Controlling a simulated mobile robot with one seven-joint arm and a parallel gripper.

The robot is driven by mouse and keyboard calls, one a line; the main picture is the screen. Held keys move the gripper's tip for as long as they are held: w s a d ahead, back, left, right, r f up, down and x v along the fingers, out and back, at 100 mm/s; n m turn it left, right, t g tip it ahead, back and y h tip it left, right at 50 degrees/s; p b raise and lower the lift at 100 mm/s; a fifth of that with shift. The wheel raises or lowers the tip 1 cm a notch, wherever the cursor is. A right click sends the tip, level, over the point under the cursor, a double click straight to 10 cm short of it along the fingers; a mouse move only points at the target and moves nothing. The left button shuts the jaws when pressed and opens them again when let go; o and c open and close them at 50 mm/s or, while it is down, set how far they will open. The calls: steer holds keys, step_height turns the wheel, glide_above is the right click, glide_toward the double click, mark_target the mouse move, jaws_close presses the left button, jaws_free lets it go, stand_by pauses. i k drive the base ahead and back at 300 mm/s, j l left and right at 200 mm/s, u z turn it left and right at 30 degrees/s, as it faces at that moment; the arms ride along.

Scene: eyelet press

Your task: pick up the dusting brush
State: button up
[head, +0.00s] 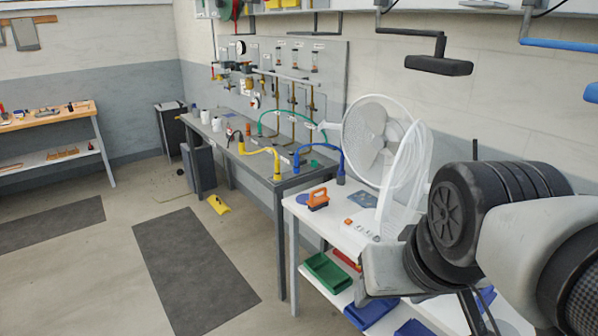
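No object is plainly a dusting brush. An orange-handled thing with a darker underside (318,199) sits on the near white table (352,214), left of the fan; it may be the brush, but it is too small to be sure. Links of my own arm fill the right side and cover part of the white table. I cannot make out my gripper's fingertips among them. Nothing held shows in this view.
A white fan (371,135) stands on the white table. Green (327,271) and blue (369,311) bins sit on its lower shelf. A long bench (262,168) with coloured hoses lies beyond. A yellow object (218,204) lies on the floor near a dark mat (190,262).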

mark_target(316, 204)
steer(key=i+j+z, duration=0.35)
steer(key=i+j, duration=0.3)
steer(key=i+j+z, duration=0.2)
steer(key=i+j, duration=0.15)
steer(key=i+j+z, duration=0.15)
steer(key=i+j, duration=0.15)
steer(key=i+j+z, duration=0.2)
steer(key=j, duration=0.35)
steer(key=i+j+z, duration=0.2)
steer(key=j, duration=0.3)
steer(key=i+j+z, duration=0.15)
steer(key=j, duration=0.35)
steer(key=i+j+z, duration=0.2)
steer(key=j, duration=0.4)
steer(key=i+l, duration=0.05)
steer(key=i, duration=0.05)
